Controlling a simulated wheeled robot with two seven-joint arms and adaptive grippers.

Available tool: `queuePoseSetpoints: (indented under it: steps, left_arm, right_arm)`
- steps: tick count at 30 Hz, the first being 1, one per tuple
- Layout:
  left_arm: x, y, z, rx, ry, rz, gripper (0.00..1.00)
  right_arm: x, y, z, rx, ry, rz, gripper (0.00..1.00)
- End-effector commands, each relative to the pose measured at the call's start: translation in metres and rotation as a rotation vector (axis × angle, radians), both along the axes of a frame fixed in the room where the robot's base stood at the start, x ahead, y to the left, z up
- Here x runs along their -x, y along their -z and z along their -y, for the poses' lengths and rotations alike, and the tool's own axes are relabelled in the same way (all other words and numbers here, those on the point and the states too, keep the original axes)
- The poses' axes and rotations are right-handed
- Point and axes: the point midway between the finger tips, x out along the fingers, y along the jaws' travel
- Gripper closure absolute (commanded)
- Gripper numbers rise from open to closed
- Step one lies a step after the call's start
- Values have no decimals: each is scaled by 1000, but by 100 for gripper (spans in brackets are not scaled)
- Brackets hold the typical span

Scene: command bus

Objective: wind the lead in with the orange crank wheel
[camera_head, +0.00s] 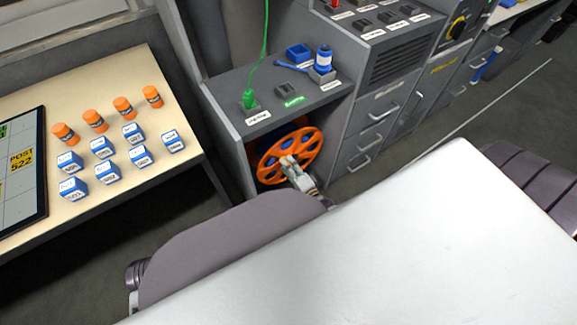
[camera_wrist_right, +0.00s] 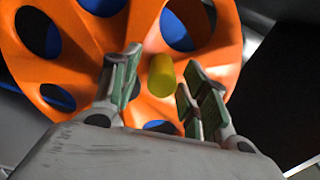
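The orange crank wheel (camera_head: 303,152) is mounted upright on the front of the grey cabinet, with dark and blue showing through its holes. In the right wrist view the wheel (camera_wrist_right: 100,35) fills the upper part, and a yellow-green handle (camera_wrist_right: 161,76) sticks out from it. My right gripper (camera_head: 288,160) is in front of the wheel. Its fingers (camera_wrist_right: 158,85) are apart on either side of the handle, with gaps showing. The green lead (camera_head: 265,45) runs down to a green plug (camera_head: 249,98) on the cabinet top. My left gripper is out of view.
Drawers (camera_head: 375,105) with handles lie right of the wheel. A table (camera_head: 188,148) with orange jars and blue-white blocks is at the left. Dark floor lies between.

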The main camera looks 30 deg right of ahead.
Motion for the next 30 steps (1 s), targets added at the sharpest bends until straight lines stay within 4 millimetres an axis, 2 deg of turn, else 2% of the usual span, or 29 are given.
queuePoseSetpoints:
  steps: [10,16,30]
  left_arm:
    - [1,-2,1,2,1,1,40]
    - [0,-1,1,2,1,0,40]
    - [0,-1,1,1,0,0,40]
  right_arm:
    - [1,0,-1,0,-1,0,54]
    - [9,0,-1,0,-2,0,54]
    - [54,0,3,1,-2,-1,54]
